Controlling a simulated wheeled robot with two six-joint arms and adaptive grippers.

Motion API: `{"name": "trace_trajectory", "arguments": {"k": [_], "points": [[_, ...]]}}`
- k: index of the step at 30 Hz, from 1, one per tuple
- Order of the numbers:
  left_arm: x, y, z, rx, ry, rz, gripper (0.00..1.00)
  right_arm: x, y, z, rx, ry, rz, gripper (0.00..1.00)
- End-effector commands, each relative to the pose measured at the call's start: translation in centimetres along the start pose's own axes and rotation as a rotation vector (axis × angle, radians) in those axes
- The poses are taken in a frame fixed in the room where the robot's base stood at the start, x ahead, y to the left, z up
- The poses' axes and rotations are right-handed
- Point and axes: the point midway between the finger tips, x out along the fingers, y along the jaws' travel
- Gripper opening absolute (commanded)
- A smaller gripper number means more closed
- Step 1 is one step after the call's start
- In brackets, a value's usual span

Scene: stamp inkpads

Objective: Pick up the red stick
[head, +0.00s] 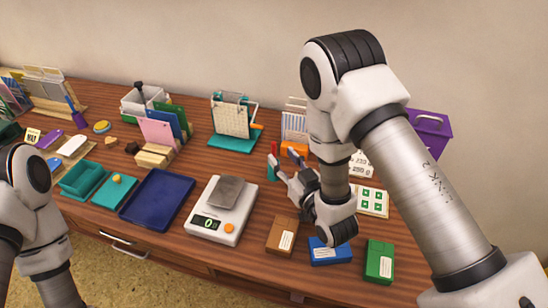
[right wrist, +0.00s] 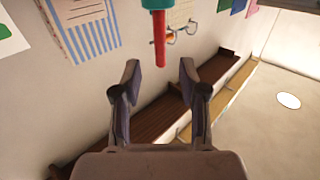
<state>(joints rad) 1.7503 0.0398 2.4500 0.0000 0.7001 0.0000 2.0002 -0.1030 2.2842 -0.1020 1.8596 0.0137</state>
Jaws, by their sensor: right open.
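The red stick (head: 275,147) stands upright in a small teal base (head: 271,173) behind the scale. In the right wrist view the red stick (right wrist: 159,52) shows at the top centre, past the fingertips, with the teal base (right wrist: 160,4) cut off by the top edge. My right gripper (head: 282,161) is open and close beside the stick in the head view. In the right wrist view the right gripper (right wrist: 160,80) has its two fingers spread with nothing between them. My left arm shows at the left edge, but its gripper is out of view.
A scale (head: 222,222) and a dark blue tray (head: 157,212) stand left of my right gripper. Brown (head: 282,240), blue (head: 325,244) and green (head: 379,260) inkpads lie along the front edge. A calendar stand (head: 231,122) is behind. A purple bin (head: 434,125) stands behind my right arm.

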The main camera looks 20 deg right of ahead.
Motion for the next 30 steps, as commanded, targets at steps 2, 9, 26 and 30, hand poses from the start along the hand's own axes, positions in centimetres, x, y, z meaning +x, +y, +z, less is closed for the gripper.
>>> {"name": "trace_trajectory", "arguments": {"k": [2,9,26,30], "points": [[-0.3,0.0,0.0,0.0,-0.001,0.0,1.0,1.3,-0.1,-0.2,-0.001,0.004,-0.002,0.43],[-0.8,0.0,0.0,0.0,-0.001,0.0,1.0,5.2,0.0,-0.1,0.0,0.001,0.001,0.43],[-0.8,0.0,0.0,0.0,0.0,0.0,1.0,5.3,0.0,-0.1,0.0,0.0,0.0,0.0],[-0.8,0.0,0.0,0.0,0.0,0.0,1.0,5.3,0.0,-0.1,0.0,0.0,0.0,0.0]]}}
